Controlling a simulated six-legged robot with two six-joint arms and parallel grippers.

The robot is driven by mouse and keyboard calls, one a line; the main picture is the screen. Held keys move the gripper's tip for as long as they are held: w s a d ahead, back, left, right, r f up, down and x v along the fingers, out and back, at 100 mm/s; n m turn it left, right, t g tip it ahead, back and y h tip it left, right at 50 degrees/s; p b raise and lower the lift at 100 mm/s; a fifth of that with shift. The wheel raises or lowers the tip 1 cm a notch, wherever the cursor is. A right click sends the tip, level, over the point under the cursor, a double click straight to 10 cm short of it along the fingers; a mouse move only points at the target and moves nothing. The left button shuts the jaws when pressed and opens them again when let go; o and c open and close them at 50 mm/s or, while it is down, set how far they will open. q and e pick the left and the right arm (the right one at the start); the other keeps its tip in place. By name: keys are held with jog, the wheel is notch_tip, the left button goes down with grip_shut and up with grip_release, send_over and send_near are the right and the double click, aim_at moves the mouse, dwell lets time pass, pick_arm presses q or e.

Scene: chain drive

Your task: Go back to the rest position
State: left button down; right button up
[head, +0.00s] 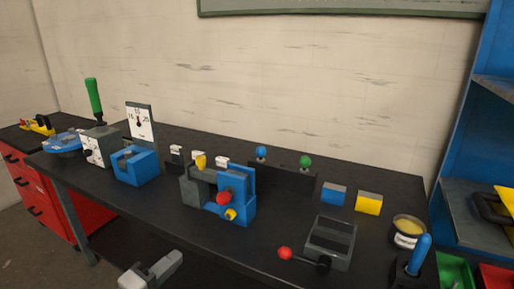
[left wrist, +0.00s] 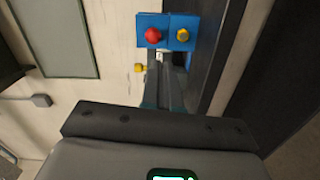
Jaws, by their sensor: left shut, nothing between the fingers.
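My left gripper (head: 172,262) is low at the front of the head view, in front of the bench's front edge. It is shut and empty, and apart from everything on the bench. In the left wrist view my closed fingers (left wrist: 166,85) point toward a blue and grey fixture (left wrist: 180,22) with a red knob (left wrist: 153,35) and yellow knobs. The fixture (head: 235,197) stands mid-bench in the head view. My right gripper is in neither view.
The dark bench (head: 150,215) holds a blue block (head: 136,166), a gauge (head: 140,121), a grey box (head: 330,241) with a red-knobbed lever, a tin (head: 408,231) and small blocks. A red cabinet (head: 35,192) is at left, blue shelving (head: 470,150) at right.

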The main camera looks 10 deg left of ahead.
pick_arm(q)
jog(key=s+d+f+g+y+p, duration=0.15)
jog(key=d+f+g, duration=0.3)
jog(key=f, duration=0.65)
jog(key=s+d+f+g+h+p, duration=0.1)
jog(key=s+d+f+g+p, duration=0.25)
jog(key=d+f, duration=0.45)
jog(key=s+a+f+m+g+y, duration=0.1)
jog(key=s+f+m+g+y, duration=0.1)
jog(key=s+f+m+g, duration=0.6)
jog(key=s+f+m, duration=0.1)
jog(key=s+f, duration=0.3)
jog(key=s, duration=0.2)
jog(key=shift+s+f+m, duration=0.15)
jog(key=shift+s+m, duration=0.2)
jog(key=shift+m, duration=0.05)
jog(key=shift+a+y, duration=0.1)
jog(key=shift+y, duration=0.15)
